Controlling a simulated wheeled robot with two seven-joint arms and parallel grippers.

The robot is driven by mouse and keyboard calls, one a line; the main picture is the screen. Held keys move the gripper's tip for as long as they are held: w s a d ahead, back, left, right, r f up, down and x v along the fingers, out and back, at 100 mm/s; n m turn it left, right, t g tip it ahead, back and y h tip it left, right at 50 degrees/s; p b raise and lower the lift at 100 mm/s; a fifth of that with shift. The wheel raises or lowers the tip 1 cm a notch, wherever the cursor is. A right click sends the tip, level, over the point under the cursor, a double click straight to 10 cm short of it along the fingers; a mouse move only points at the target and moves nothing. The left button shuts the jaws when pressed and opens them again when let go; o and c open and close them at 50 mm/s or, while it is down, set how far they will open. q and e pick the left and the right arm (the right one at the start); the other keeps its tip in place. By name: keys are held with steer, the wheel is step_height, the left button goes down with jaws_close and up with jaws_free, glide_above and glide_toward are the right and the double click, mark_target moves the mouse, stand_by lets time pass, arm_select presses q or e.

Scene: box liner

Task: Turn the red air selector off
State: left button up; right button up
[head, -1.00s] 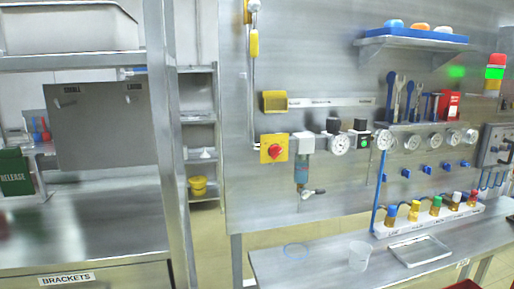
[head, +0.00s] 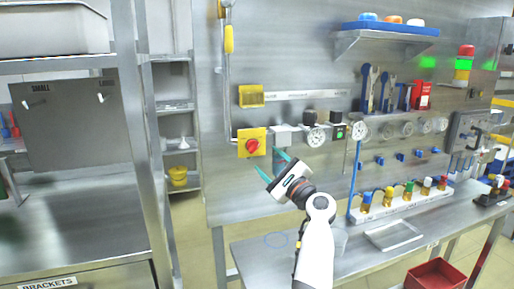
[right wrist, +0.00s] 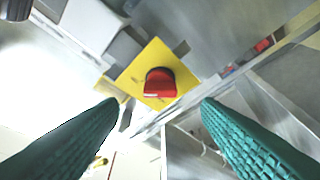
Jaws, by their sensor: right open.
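The red air selector (head: 252,146) is a red knob on a yellow square plate (head: 243,136) on the steel panel. In the right wrist view the red knob (right wrist: 159,83) sits ahead, between and beyond the fingertips, on its yellow plate (right wrist: 135,72). My right gripper (head: 270,164) is open and empty, just below and right of the selector in the head view, with its green fingers pointing up and left toward it. The fingers do not touch the knob. My left gripper is not in view.
My right arm hides the filter unit under the grey block (head: 283,135). Below are a steel bench (head: 255,255), a clear tray (head: 393,235) and colour-capped bottles (head: 389,196). A red bin (head: 434,274) stands lower right.

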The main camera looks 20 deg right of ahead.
mark_target(256, 149)
steer(key=p+x, duration=0.1)
steer(key=x, duration=0.5)
steer(key=shift+w+a, duration=0.15)
steer(key=shift+w, duration=0.15)
steer(key=shift+c, duration=0.5)
steer(key=c, duration=0.9)
